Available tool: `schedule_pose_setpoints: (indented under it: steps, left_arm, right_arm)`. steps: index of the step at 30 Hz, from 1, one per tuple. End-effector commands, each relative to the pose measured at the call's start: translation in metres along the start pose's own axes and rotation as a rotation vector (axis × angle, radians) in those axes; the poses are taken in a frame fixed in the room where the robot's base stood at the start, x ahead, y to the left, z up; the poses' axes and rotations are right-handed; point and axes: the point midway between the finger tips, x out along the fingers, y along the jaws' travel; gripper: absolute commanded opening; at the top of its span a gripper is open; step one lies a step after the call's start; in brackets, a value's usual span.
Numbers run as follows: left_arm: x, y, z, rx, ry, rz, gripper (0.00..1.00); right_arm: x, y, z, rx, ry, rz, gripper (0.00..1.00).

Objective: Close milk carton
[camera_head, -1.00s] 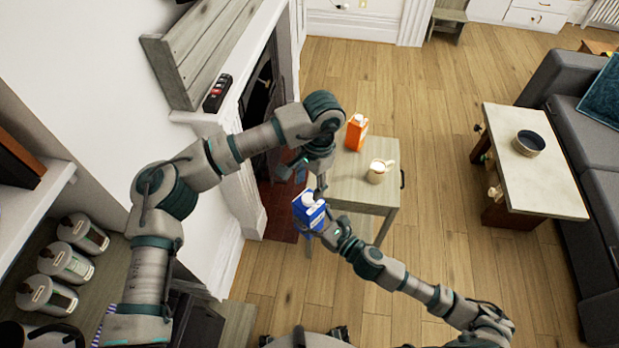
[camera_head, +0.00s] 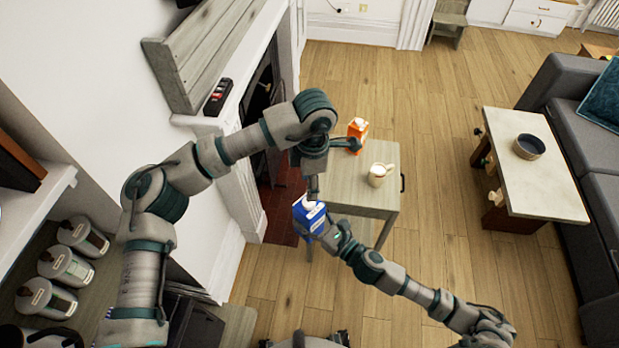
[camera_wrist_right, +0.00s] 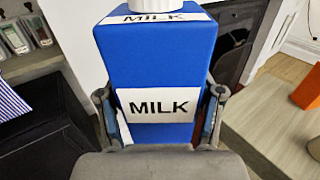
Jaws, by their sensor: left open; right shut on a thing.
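The blue milk carton (camera_head: 309,217) has a white top and is held upright in the head view. My right gripper (camera_head: 328,235) is shut on it from the lower right. In the right wrist view the carton (camera_wrist_right: 155,70) fills the middle, with a "MILK" label and part of a white cap (camera_wrist_right: 155,5) at the top edge. The fingers of my right gripper (camera_wrist_right: 160,115) are on both its sides. My left gripper (camera_head: 312,192) is open, pointing down just above the carton's top. Whether it touches the cap I cannot tell; the cap is largely hidden in the head view.
A small side table (camera_head: 352,180) stands behind the carton, with an orange carton (camera_head: 358,129) and a white mug (camera_head: 380,175) on it. A low table (camera_head: 545,180) with a dark bowl (camera_head: 529,145) stands at right. The fireplace wall is close at left.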

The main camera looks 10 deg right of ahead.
Motion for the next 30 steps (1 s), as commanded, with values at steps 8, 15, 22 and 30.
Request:
schedule_pose_setpoints:
  steps: [8,15,22,30]
  left_arm:
    - [-0.0061,-0.0002,-0.0009,-0.707,-0.029,0.001,0.54]
    - [-0.0093,-0.0008,-0.0010,-1.107,-0.046,-0.008,0.54]
    - [-0.0102,-0.0008,-0.0010,-1.213,-0.051,-0.011,0.54]
    - [-0.0094,-0.0008,-0.0010,-1.212,-0.050,-0.011,0.54]
  right_arm:
    - [0.0001,0.0000,0.0011,-0.001,-0.002,0.001,0.00]
    - [0.0001,0.0000,0.0010,-0.001,-0.002,0.001,0.00]
    - [0.0000,-0.0001,0.0010,-0.001,-0.002,0.000,0.00]
    - [0.0000,-0.0001,0.0010,-0.001,-0.002,0.000,0.00]
